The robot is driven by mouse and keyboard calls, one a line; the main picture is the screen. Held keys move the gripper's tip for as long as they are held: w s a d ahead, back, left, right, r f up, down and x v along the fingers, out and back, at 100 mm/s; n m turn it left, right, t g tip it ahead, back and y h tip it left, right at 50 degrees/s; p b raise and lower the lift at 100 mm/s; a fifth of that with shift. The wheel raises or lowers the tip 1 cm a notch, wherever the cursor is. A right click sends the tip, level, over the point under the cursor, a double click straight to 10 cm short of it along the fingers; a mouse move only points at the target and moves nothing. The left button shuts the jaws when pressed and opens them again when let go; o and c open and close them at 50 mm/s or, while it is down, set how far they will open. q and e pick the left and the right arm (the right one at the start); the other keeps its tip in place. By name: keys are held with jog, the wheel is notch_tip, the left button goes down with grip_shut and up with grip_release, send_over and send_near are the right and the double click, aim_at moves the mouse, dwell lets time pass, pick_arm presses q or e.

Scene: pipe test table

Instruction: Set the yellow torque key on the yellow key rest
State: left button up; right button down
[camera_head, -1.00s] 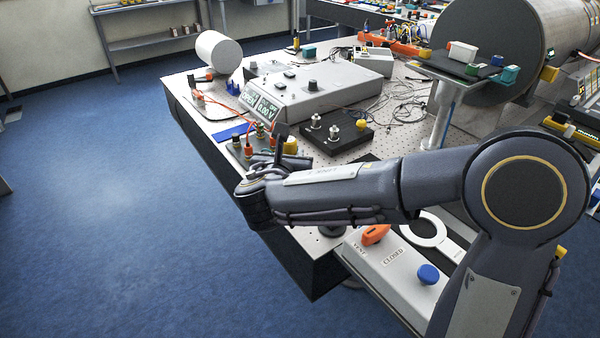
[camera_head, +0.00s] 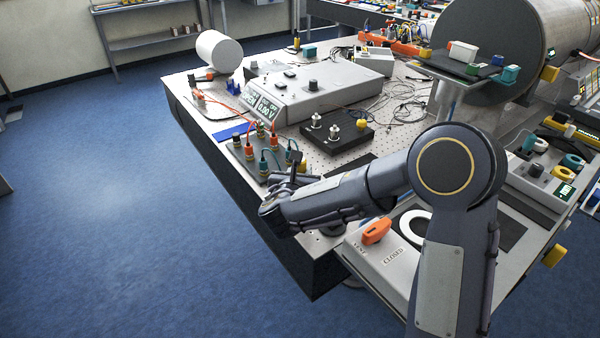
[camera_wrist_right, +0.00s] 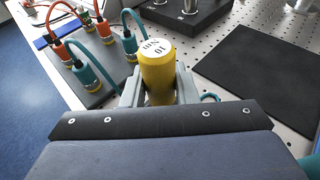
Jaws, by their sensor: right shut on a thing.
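The yellow torque key (camera_wrist_right: 158,78) is a yellow cylinder with a round white label on its top, in the right wrist view. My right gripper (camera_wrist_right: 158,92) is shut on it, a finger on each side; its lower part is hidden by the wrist. In the head view the right gripper (camera_head: 290,172) is at the table's near left edge, beside the socket panel, and the key is mostly hidden there. I cannot make out a yellow key rest for certain. My left gripper is not in view.
A grey panel (camera_head: 253,160) with orange and teal plugs and cables stands close to the gripper. A black block (camera_head: 337,133) with metal posts and a yellow knob (camera_head: 362,124) is behind. A dark flat mat (camera_wrist_right: 262,80) lies right of the key. Blue floor is left.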

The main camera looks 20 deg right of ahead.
jog(key=shift+f, duration=0.15)
jog(key=c, duration=1.1)
grip_release()
jog(key=shift+c, duration=0.2)
jog(key=shift+r, duration=0.2)
jog(key=b+v, duration=0.1)
jog(key=v, duration=1.1)
